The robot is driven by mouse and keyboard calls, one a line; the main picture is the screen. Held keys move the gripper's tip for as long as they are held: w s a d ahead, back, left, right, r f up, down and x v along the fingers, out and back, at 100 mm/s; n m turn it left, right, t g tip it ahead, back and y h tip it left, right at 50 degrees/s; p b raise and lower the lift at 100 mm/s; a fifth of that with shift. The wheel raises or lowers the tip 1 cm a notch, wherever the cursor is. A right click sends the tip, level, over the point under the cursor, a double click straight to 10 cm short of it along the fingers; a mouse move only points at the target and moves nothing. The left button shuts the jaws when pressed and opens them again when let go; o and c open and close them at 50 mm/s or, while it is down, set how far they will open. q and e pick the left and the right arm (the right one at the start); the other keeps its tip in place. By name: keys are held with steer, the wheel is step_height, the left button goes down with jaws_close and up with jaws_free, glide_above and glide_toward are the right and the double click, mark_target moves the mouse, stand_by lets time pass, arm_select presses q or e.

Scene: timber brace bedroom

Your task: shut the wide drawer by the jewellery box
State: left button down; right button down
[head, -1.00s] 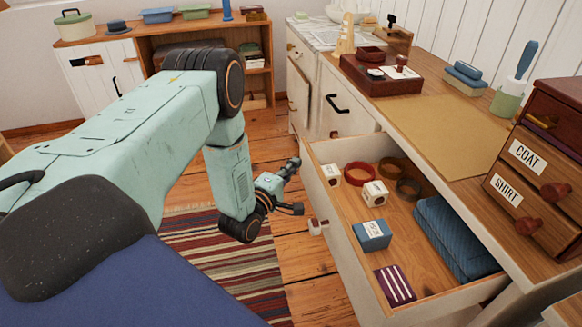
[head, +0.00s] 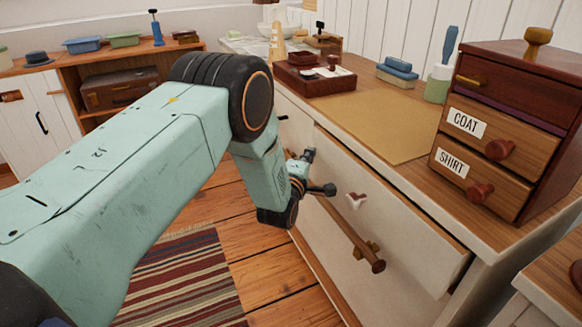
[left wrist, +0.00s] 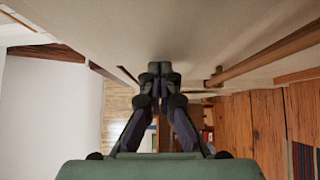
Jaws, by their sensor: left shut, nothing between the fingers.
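The wide drawer (head: 400,222) has a cream front with a small pale knob (head: 357,201). The jewellery box (head: 462,93), dark wood with COAT and SHIRT labels, stands on the dresser top above the drawer's right end. My left gripper (head: 318,172) is shut and empty, close to the drawer front, left of the knob. It also shows in the left wrist view (left wrist: 160,72); contact with the front is unclear.
A wooden bar handle (head: 345,234) sticks out lower on the dresser. A tan mat (head: 370,126), a dark red tray (head: 318,86) and a green pot with a blue-handled brush (head: 438,85) are on top. A striped rug (head: 185,280) lies on the open floor.

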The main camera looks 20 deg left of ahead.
arm_select(q)
steer(key=shift+w+d+b, duration=0.3)
steer(key=shift+w+d, duration=0.4)
steer(key=shift+w, duration=0.1)
steer(key=shift+w+d+r, duration=0.1)
steer(key=shift+d+r, duration=0.05)
steer(key=shift+r, duration=0.1)
